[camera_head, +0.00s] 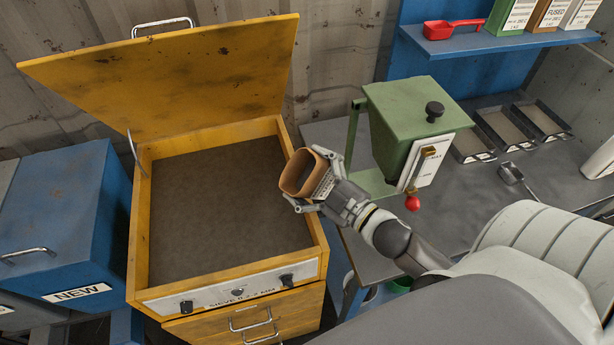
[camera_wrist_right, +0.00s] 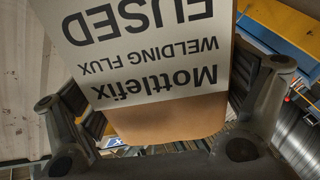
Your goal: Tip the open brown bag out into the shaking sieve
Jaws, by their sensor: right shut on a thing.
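The sieve (camera_head: 134,225) is a yellow box on the left in the head view, its lid raised at the back. A dark, flat, grainy-looking surface lies inside it, and its front panel carries a label and two black knobs. My right gripper (camera_head: 318,192) is shut on the open brown bag (camera_head: 291,176) at the sieve's right edge. The bag's open mouth faces left and toward the camera, so it looks tilted. In the right wrist view the bag (camera_wrist_right: 165,122) shows a label reading "Mottlefix welding flux fused", upside down. My left gripper is not seen.
A green hopper (camera_head: 390,130) with a red-knobbed lever stands on the grey bench (camera_head: 470,200) right of the bag. A blue box (camera_head: 65,215) marked "NEW" stands left of the sieve. A blue shelf (camera_head: 480,45) holds a red scoop (camera_head: 450,29) and several boxes.

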